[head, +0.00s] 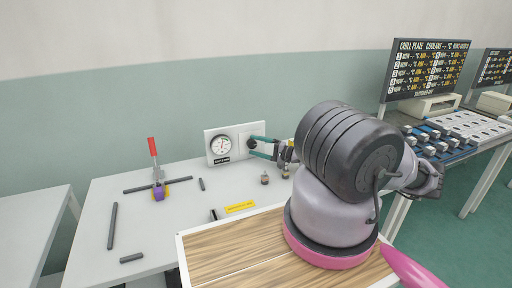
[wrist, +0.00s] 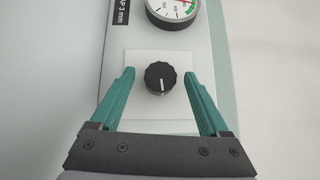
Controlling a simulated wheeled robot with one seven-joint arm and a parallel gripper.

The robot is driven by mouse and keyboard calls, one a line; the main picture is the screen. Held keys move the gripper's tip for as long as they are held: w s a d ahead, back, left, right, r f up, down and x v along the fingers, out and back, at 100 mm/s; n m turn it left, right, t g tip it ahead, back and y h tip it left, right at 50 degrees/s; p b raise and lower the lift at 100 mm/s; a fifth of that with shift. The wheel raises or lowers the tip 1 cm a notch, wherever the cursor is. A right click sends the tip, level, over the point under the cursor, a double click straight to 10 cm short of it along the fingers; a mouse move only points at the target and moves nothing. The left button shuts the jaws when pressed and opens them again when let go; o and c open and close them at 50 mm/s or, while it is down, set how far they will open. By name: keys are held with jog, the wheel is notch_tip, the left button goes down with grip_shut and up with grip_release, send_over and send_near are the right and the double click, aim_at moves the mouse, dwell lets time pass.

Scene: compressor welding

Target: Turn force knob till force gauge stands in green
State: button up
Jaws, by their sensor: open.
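The force knob (wrist: 160,77) is black and ridged with a white pointer line, on a pale square plate in the wrist view. My gripper (wrist: 156,72) is open, with one teal finger on each side of the knob and a gap to both. The force gauge (wrist: 174,10) is cut off at the top of the wrist view; a green band shows at its right edge. In the head view the round white gauge (head: 221,146) sits on a white wall panel, left of my gripper (head: 250,147). Its needle reading is too small to tell.
A grey table (head: 140,222) stands below the panel, with a red-handled clamp (head: 154,150), dark bars and a yellow label (head: 240,207). Two small fittings (head: 265,179) stand near my arm. A blue tray of parts (head: 440,138) is on the right-hand table.

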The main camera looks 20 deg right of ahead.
jog(key=v, duration=1)
jog(key=shift+s+d, duration=0.2)
